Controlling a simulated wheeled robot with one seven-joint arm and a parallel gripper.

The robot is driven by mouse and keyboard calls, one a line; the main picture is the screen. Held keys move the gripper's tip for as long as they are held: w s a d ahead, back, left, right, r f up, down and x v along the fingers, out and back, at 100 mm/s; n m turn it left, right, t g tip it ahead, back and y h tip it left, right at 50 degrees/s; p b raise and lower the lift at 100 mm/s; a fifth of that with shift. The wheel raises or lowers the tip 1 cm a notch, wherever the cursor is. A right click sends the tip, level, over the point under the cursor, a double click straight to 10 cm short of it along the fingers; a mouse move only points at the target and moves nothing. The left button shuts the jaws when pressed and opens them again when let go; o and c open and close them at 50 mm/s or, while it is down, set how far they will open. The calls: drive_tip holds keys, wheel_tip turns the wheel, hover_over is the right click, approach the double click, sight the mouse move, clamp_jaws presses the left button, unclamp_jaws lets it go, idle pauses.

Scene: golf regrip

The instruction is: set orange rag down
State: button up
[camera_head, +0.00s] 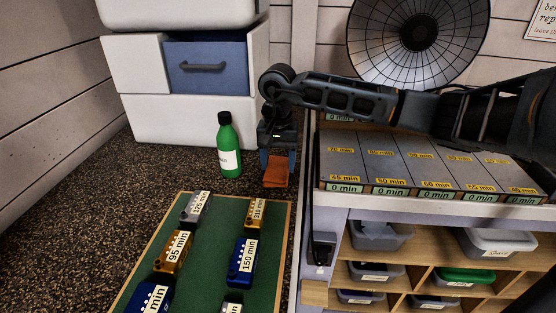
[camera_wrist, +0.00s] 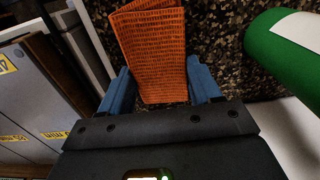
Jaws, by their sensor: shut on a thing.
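The orange rag (camera_head: 277,170) hangs below my gripper (camera_head: 277,157), which points down at the back of the dark speckled surface. In the wrist view the folded, woven rag (camera_wrist: 153,50) is between the two blue fingers of my gripper (camera_wrist: 165,88). My gripper is shut on the rag. I cannot tell whether the rag's lower edge touches the speckled surface (camera_head: 95,180). A green bottle (camera_head: 229,150) with a black cap and white label stands upright just left of the rag; it also shows in the wrist view (camera_wrist: 275,40).
A green board (camera_head: 215,235) with labelled blue, gold and grey blocks lies in front. White drawers (camera_head: 180,125) with a blue front stand behind. To the right is a shelf unit (camera_head: 420,205) topped by grey labelled compartments. The speckled surface on the left is clear.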

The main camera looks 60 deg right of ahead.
sight(278, 163)
drive_tip(key=shift+f, duration=0.15)
drive_tip(key=o, duration=1)
drive_tip(key=shift+r, duration=0.3)
wheel_tip(278, 163, up, 12)
drive_tip(key=b, duration=0.2)
drive_tip(key=shift+f+b, duration=0.1)
drive_tip(key=shift+b, duration=0.2)
